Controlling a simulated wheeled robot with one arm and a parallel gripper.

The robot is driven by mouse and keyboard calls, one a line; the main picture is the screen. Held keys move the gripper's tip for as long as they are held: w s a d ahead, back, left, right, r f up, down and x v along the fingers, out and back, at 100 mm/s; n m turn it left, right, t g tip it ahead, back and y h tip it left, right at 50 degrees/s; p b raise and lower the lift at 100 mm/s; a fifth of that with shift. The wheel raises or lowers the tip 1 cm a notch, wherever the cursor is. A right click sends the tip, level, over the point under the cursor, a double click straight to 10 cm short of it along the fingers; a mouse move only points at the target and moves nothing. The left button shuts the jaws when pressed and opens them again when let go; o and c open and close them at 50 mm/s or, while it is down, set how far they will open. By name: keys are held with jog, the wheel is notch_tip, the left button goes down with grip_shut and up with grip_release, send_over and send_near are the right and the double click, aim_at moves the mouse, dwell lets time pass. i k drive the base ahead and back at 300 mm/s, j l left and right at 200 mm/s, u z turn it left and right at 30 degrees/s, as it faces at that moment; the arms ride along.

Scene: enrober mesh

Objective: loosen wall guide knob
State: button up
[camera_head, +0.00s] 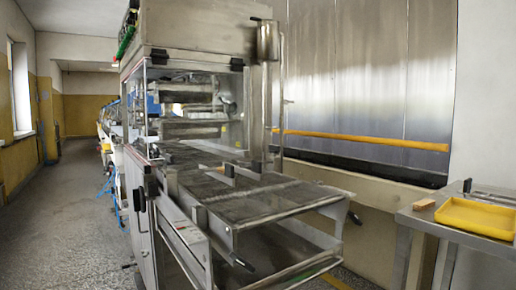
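The enrober machine (190,52) stands in the middle, with its flat mesh belt (265,203) reaching toward me. Several small black parts show on it. One dark knob-like part (354,217) is at the right edge of the mesh frame. I cannot tell which of these is the wall guide knob. My gripper is not in view.
A metal side table (452,234) at the right holds a yellow tray (478,217) and a small wooden-looking block (424,204). A steel wall panel (360,70) stands behind the machine. Open floor (60,220) runs along the left.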

aim_at(273, 149)
jog(key=i+l+u, duration=0.15)
jog(key=l, duration=0.2)
jog(key=i+l+u, duration=0.15)
jog(key=i+l, duration=0.15)
jog(key=i+l+u, duration=0.2)
jog(key=l, duration=0.3)
